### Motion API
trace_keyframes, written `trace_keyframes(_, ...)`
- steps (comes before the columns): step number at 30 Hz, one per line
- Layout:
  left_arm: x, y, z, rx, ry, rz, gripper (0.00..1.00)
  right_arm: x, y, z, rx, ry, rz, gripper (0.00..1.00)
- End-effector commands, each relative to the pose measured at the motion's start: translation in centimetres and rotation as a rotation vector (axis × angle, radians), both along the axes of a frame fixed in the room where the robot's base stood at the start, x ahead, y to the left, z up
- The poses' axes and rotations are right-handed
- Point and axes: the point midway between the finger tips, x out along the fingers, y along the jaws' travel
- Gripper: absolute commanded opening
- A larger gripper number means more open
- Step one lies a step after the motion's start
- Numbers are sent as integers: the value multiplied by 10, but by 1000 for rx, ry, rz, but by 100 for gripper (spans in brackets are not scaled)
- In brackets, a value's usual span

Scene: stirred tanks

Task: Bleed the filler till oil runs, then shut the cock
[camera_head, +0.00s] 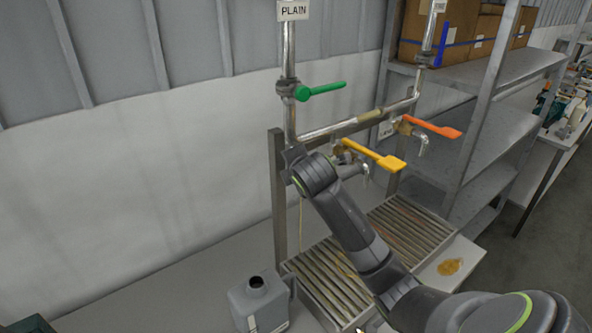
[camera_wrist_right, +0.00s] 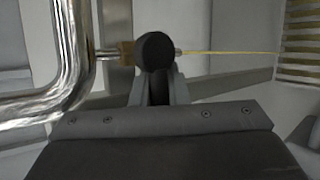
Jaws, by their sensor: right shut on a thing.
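My right gripper (camera_wrist_right: 158,88) is shut on a round black knob (camera_wrist_right: 154,52). The knob sits on a small brass fitting (camera_wrist_right: 125,52) beside a shiny bent pipe. A thin yellow stream (camera_wrist_right: 230,52) runs from the small nozzle at the knob toward the slatted drip tray (camera_wrist_right: 300,45). In the head view my right arm reaches to the lower end of the PLAIN pipe and hides the knob and fingers. A thin yellowish stream (camera_head: 301,225) falls below the wrist toward the drip tray (camera_head: 345,320). My left gripper is not in view.
A green lever (camera_head: 322,89), a yellow lever (camera_head: 375,153) and an orange lever (camera_head: 432,127) stick out from the pipework. A grey can (camera_head: 258,305) stands left of the tray. A brown-yellow puddle (camera_head: 450,267) lies right of it. Shelving (camera_head: 490,130) stands behind.

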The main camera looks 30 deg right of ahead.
Motion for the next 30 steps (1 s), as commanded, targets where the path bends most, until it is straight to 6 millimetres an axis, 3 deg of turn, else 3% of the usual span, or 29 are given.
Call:
trace_keyframes(23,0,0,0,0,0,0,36,0,1,4,97,6,0,0)
trace_keyframes(24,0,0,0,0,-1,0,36,0,1,4,97,6,0,20)
trace_keyframes(28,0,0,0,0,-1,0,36,0,1,3,97,6,0,36)
trace_keyframes(30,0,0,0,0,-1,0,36,0,1,3,96,6,1,36)
